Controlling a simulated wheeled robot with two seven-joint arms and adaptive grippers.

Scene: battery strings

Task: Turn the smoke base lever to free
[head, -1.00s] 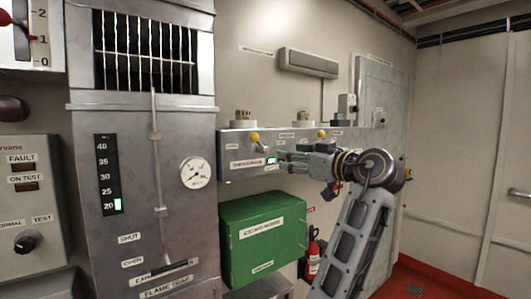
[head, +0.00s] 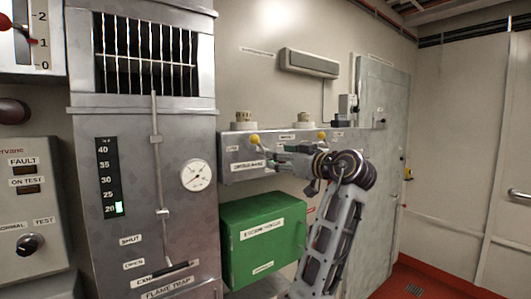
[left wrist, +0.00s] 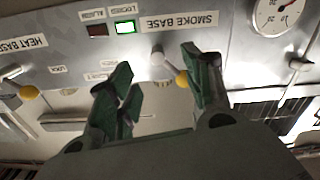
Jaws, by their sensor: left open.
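The smoke base lever is a short metal arm with a yellow ball knob (head: 254,139) on the grey wall panel (head: 232,174). In the left wrist view, which is upside down, its knob (left wrist: 181,79) hangs down and right of its pivot, below the SMOKE BASE label (left wrist: 178,24). My left gripper (head: 273,151) is at the panel, just right of the lever. In the wrist view its open green-padded fingers (left wrist: 160,84) stand either side of the lever, the knob nearer the right finger. Contact cannot be told. My right gripper is not in view.
The heat base lever's yellow knob (head: 321,136) is to the right; it also shows in the wrist view (left wrist: 29,91). A lit green lamp (left wrist: 125,27) is beside the smoke label. A green box (head: 262,235) hangs below the panel. A grey cabinet with a gauge (head: 196,175) stands left.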

